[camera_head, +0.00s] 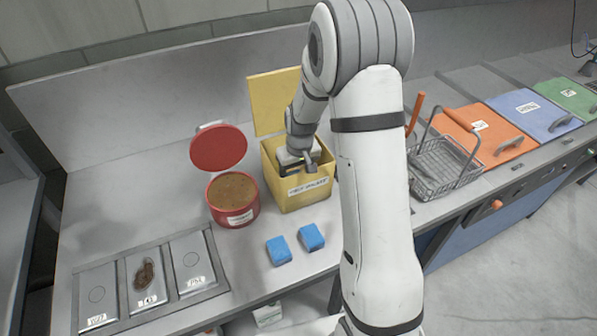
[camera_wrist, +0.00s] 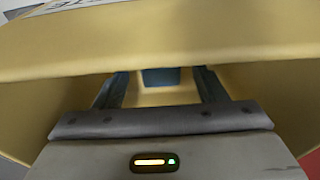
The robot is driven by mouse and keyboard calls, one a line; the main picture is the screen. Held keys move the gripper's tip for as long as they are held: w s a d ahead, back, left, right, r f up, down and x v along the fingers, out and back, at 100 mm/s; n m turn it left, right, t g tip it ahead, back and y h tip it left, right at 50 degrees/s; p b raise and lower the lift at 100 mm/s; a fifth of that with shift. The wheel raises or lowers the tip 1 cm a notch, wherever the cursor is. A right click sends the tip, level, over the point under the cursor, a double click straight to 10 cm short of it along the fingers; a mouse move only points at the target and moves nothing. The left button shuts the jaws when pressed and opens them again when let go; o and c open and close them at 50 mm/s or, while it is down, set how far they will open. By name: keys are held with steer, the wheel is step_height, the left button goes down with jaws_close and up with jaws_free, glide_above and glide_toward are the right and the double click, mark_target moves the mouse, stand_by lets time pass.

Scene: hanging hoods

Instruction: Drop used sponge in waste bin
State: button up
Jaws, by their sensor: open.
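The yellow waste bin (camera_head: 302,195) stands on the counter with its lid open and a white label on its front. My gripper (camera_head: 309,168) reaches down into its mouth. In the wrist view the gripper's two fingers (camera_wrist: 160,80) are apart, with the yellow bin wall (camera_wrist: 160,50) across the view. A blue piece (camera_wrist: 160,75), which looks like a sponge, lies beyond the fingertips inside the bin, apart from both fingers. Two blue sponges (camera_head: 279,250) (camera_head: 311,237) lie on the counter in front of the bin.
A red bucket (camera_head: 233,212) with brown contents and an open lid stands left of the bin. A wire basket (camera_head: 440,165) with an orange handle stands to the right. Labelled panels (camera_head: 192,262) lie front left; one bears a brown item (camera_head: 145,275).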

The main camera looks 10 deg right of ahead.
step_height(320, 180, up, 11)
steer(key=s+b, duration=0.1)
steer(key=s, duration=0.1)
steer(key=s+r+m, duration=0.1)
steer(key=s+r, duration=0.3)
steer(key=s, duration=0.8)
steer(key=s+r+m+t, duration=0.1)
steer(key=s+r, duration=0.3)
steer(key=s, duration=0.8)
steer(key=shift+s+d+r+t, duration=0.25)
steer(key=shift+s+d+t, duration=0.05)
steer(key=shift+d, duration=0.1)
steer(key=shift+c, duration=0.2)
